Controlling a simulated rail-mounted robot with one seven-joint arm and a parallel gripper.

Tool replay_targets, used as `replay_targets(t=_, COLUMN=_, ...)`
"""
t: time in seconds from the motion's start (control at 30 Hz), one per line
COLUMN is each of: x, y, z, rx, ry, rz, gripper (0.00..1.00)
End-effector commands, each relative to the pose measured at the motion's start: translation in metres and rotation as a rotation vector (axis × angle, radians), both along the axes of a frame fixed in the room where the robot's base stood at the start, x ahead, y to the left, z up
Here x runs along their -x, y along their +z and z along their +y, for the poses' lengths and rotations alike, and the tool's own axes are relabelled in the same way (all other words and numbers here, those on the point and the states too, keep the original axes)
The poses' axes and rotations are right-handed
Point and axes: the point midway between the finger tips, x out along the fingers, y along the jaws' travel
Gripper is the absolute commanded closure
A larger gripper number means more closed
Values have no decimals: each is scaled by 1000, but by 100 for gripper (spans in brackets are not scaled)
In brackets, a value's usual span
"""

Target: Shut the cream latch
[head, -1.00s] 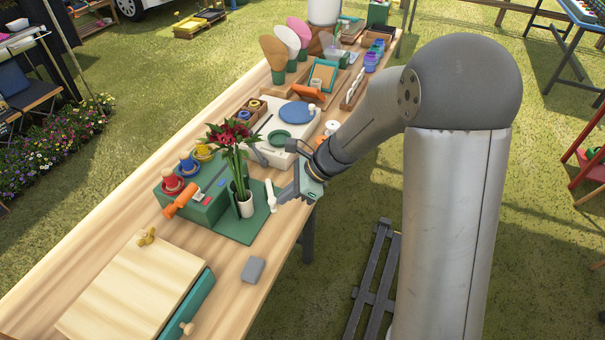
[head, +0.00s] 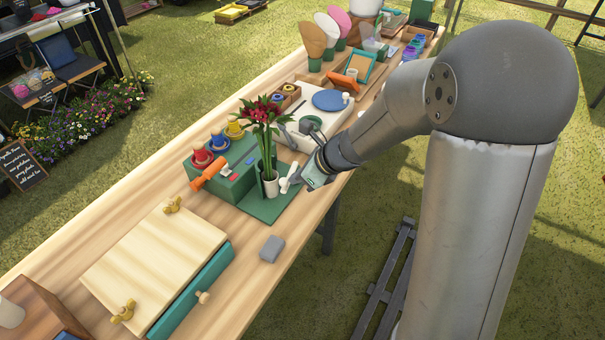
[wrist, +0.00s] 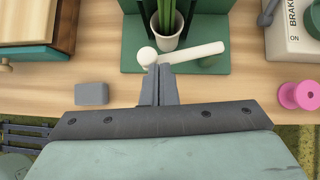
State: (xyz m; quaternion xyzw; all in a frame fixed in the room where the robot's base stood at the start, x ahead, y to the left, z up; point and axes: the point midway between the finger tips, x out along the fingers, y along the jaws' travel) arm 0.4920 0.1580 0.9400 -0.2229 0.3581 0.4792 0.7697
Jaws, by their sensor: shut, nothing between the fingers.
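The cream latch (wrist: 205,53) is a pale bar with a round knob at its left end. It lies on the green base in front of the potted plant, pointing right and slightly away in the wrist view. In the head view the gripper body (head: 318,170) is over the table's right edge.
A white pot (wrist: 166,40) with red flowers stands just behind the latch against the green block (head: 225,180). A grey block (wrist: 92,93) lies to the left, a pink spool (wrist: 301,95) to the right.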

Motion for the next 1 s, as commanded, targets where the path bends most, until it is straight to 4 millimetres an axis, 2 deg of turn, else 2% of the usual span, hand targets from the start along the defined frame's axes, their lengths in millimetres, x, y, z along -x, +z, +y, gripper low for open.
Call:
replay_targets(t=0.43, x=-1, y=1, z=-3, rx=0, ry=0, rz=0, gripper=100)
replay_targets(t=0.57, x=6, y=4, z=-16, rx=1, ry=2, rz=-1, gripper=100)
replay_targets(t=0.67, x=15, y=8, z=-33, rx=0, ry=1, rz=-1, gripper=100)
replay_targets(t=1.0, x=36, y=64, z=-76, rx=1, ry=5, rz=-4, gripper=100)
